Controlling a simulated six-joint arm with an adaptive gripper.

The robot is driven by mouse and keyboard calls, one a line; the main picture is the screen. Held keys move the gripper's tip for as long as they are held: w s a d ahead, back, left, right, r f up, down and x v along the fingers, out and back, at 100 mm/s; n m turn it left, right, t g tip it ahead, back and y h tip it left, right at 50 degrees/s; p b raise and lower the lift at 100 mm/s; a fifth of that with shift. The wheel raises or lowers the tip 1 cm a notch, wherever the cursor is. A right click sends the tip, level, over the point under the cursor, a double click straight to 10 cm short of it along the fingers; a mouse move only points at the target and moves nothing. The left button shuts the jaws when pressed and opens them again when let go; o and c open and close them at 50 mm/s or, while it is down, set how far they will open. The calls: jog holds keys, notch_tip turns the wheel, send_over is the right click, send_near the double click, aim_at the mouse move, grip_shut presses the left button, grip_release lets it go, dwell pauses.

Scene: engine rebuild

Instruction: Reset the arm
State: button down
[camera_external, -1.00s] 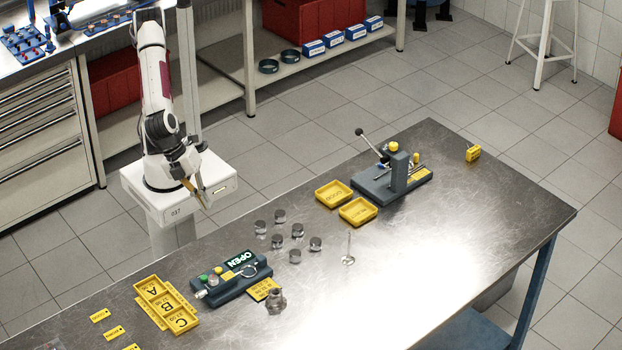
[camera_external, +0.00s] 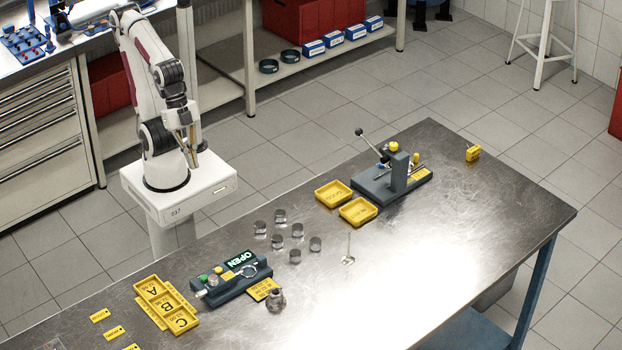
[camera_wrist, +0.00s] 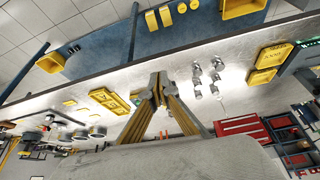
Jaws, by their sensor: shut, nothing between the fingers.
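My arm stands on its white pedestal (camera_external: 180,190) behind the far edge of the metal table. My gripper (camera_external: 194,158) hangs at the end of the raised arm, pointing down, well clear of the table. In the wrist view my gripper (camera_wrist: 159,80) shows its two fingers meeting at the tips, with nothing between them. The wrist view is tilted and shows the table's objects from afar.
The table (camera_external: 440,230) holds several metal cylinders (camera_external: 297,230), a fixture with an OPEN sign (camera_external: 232,278), a lettered yellow tray (camera_external: 166,304), two yellow bins (camera_external: 333,193), a lever press (camera_external: 392,180) and an upright valve (camera_external: 348,250). Its right half is mostly clear.

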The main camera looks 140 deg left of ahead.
jog(key=shift+s+a+r+n+t, duration=0.25)
jog(key=shift+a+r+n+t, duration=0.3)
jog(key=shift+a+r, duration=0.55)
jog(key=shift+f, duration=0.15)
dwell(2.2)
